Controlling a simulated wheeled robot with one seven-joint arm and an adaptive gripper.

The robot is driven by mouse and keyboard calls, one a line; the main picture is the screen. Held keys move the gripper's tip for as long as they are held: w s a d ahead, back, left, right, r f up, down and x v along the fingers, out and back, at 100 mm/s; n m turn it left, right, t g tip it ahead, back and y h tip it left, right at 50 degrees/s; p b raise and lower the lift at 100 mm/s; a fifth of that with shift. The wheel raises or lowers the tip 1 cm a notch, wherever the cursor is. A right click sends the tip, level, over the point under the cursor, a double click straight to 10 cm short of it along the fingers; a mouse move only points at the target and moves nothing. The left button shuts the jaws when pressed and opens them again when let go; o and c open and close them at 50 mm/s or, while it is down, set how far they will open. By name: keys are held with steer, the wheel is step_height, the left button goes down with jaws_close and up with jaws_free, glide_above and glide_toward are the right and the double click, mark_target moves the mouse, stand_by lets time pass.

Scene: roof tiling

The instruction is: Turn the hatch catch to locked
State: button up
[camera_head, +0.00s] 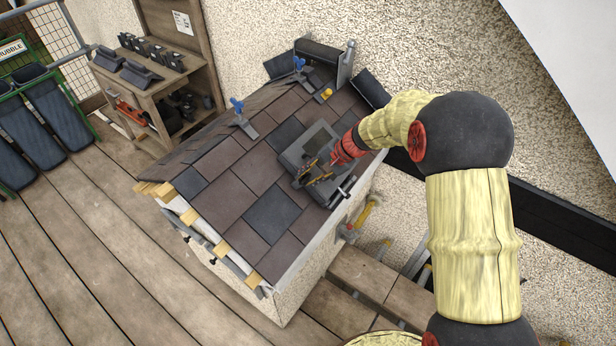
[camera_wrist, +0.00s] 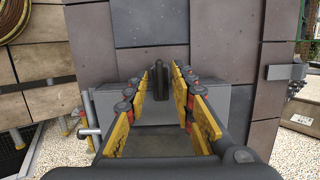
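The grey roof hatch (camera_head: 303,143) sits among the tiles near the right edge of the small roof; its grey face (camera_wrist: 228,104) also shows in the wrist view. A dark upright catch (camera_wrist: 160,82) stands at the middle of the hatch in the wrist view. My gripper (camera_head: 316,171) is over the hatch. Its yellow-padded fingers (camera_wrist: 164,76) are spread, one on each side of the catch, with gaps visible. I cannot tell how far along the fingers the catch lies. In the head view my gripper hides the catch.
Brown and slate tiles (camera_head: 230,163) surround the hatch. Blue-topped roof clamps (camera_head: 240,115) stand up the slope. A wooden shelf (camera_head: 150,85) with dark tiles stands at back left, beside a green rack (camera_head: 45,105). Wooden decking (camera_head: 110,240) is open at front left.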

steer(key=v, duration=1.1)
steer(key=shift+d+r, duration=0.15)
steer(key=shift+r, duration=0.2)
steer(key=shift+s+f, duration=0.1)
steer(key=s+d+f+g+h, duration=0.1)
steer(key=s+d+f, duration=0.15)
steer(key=s, duration=0.25)
steer(key=s+d+r+n+t+h, duration=0.1)
steer(key=s+r+n+h, duration=0.1)
steer(key=s+r, duration=0.3)
steer(key=s+d+r+n+t+h, duration=0.1)
steer(key=s+r, duration=0.5)
steer(key=s, duration=0.6)
steer(key=s+d+r+n+t+h, duration=0.2)
steer(key=s+r+n, duration=0.2)
steer(key=s, duration=0.5)
steer(key=shift+s+r+n+h, duration=0.3)
steer(key=shift+r+h, duration=0.1)
steer(key=shift+r, duration=0.55)
